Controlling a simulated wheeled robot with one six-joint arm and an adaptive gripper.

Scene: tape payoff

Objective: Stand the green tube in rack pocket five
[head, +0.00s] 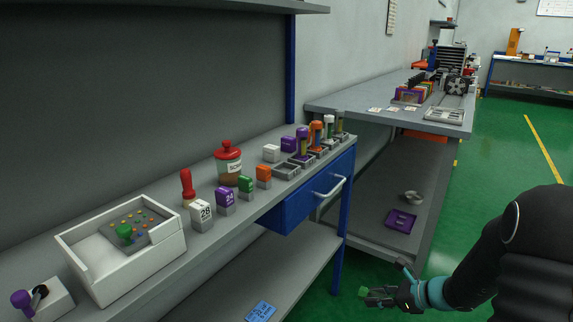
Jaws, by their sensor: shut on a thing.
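My gripper (382,293) is at the lower right, out over the aisle floor and clear of the bench. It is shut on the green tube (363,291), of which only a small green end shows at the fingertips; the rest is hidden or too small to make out. The rack (287,172) is a row of grey pockets near the far end of the left bench. Purple, orange, white and dark-topped tubes stand in its farther part. The nearest pocket looks empty. I cannot read any pocket numbers.
Numbered blocks, including a white one (201,213) and a green one (246,185), line the bench before the rack. A red-lidded jar (228,163) stands behind them. A white box (125,250) is nearer. A drawer handle (331,188) juts below the rack. A second bench (350,105) stands beyond.

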